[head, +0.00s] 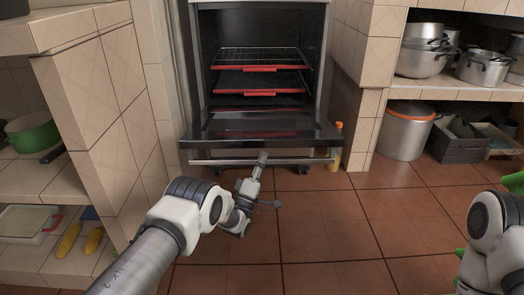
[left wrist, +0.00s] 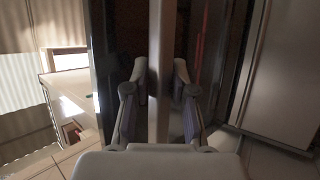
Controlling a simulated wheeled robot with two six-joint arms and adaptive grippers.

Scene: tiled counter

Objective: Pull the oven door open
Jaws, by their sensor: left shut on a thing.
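The oven (head: 262,20) stands at the back centre with its inside in view. Its dark door (head: 225,143) is folded far down toward me. The long metal door handle (head: 215,161) runs along the door's front edge. My left gripper (head: 262,160) is shut on the handle near its middle. In the left wrist view the handle (left wrist: 159,115) passes upright between the fingers of my left gripper (left wrist: 160,72). My right arm shows at the right edge of the head view, but its gripper is out of the picture.
Red-edged racks (head: 262,68) sit inside the oven. A bottle with an orange cap (head: 337,150) stands beside the door's right end. A tiled partition (head: 90,90) is close on the left. A large pot (head: 405,132) and crates stand at right. The tiled floor (head: 330,225) in front is clear.

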